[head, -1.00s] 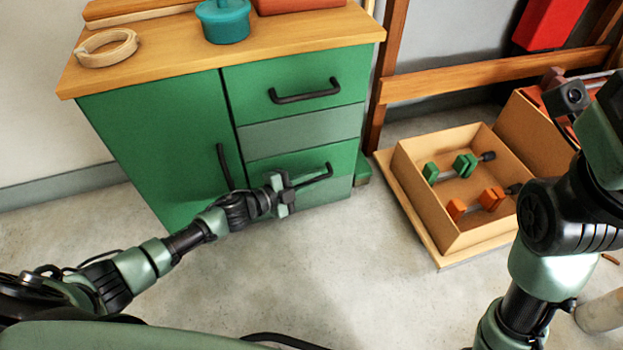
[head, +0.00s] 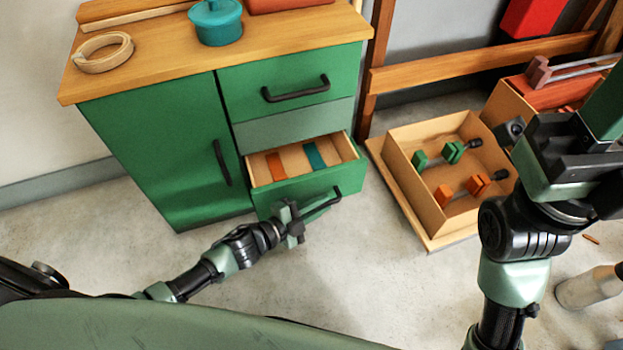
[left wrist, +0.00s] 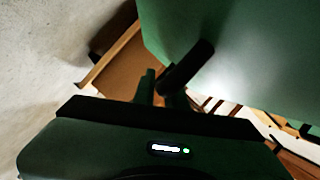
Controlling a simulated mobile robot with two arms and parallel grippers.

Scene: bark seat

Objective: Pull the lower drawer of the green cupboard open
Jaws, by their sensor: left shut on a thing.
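The green cupboard (head: 150,145) stands at the left with a wooden top. Its lower drawer (head: 310,192) is pulled part way out, and an orange and a teal flat item lie inside it. The drawer's black handle (head: 337,194) is on its front. My left gripper (head: 296,218) is shut on this handle at the drawer's front; the dark handle also shows between the fingers in the left wrist view (left wrist: 190,65). The drawer front is the green surface there. My right gripper (head: 560,150) is at the right; its fingers are not clear.
A teal pot (head: 216,22) and a wooden ring (head: 103,52) sit on the cupboard top. An open wooden box (head: 400,175) with green and orange clamps lies on the floor at right. Floor before the drawer is clear.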

